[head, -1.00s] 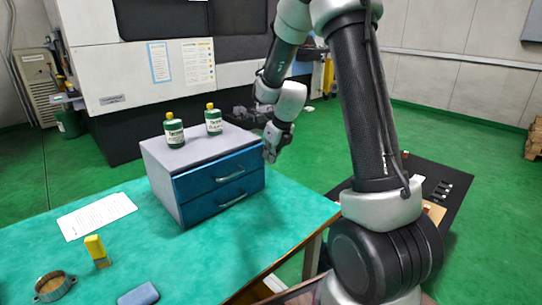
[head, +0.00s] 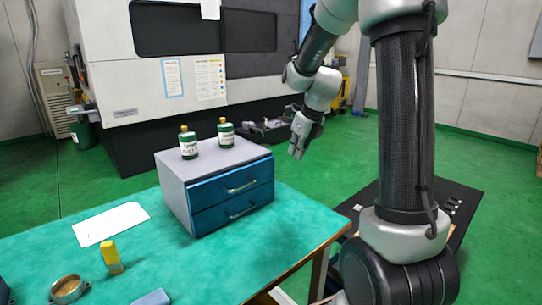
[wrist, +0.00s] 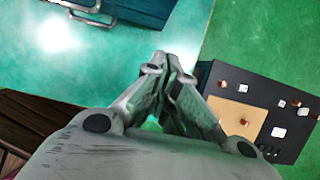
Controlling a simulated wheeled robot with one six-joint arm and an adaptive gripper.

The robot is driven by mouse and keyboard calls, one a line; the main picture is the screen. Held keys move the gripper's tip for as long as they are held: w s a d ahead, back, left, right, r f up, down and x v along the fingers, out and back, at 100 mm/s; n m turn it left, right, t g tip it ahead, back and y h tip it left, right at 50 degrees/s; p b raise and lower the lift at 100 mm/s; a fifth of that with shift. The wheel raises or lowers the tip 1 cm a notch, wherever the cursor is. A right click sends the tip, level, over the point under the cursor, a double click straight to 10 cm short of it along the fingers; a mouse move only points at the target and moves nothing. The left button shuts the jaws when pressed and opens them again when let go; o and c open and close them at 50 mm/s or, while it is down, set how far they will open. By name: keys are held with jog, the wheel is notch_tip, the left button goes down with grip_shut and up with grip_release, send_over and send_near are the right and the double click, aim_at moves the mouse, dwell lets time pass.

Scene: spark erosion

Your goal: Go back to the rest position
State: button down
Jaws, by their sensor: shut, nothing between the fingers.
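My gripper (head: 296,152) hangs at the end of my bent arm, to the right of the blue-fronted drawer cabinet (head: 172,184) in the head view. Its fingers point down and are clear of the cabinet and the table. In the wrist view my gripper (wrist: 172,66) has its fingers together with nothing between them. Below it in that view lie the table's edge and the green floor.
The cabinet's two drawers look closed, and two green bottles (head: 188,145) (head: 226,133) stand on top. The teal table (head: 270,235) holds a paper (head: 110,223), a yellow-topped object (head: 111,256) and a round ring (head: 67,290). A black board (wrist: 285,145) with small parts lies at right.

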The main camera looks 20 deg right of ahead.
jog(key=s+a+r+n, duration=0.1)
jog(key=s+r+n, duration=0.2)
jog(key=s+n, duration=0.6)
jog(key=s+a+r+n+h, duration=0.1)
jog(key=s+r+n, duration=0.1)
jog(key=s+n, duration=0.8)
jog(key=s+a+r+n, duration=0.1)
jog(key=s+r+n, duration=0.2)
jog(key=s+n, duration=0.7)
jog(key=shift+a+r+n, duration=0.15)
jog(key=shift+r+n, duration=0.15)
jog(key=shift+n, duration=1.4)
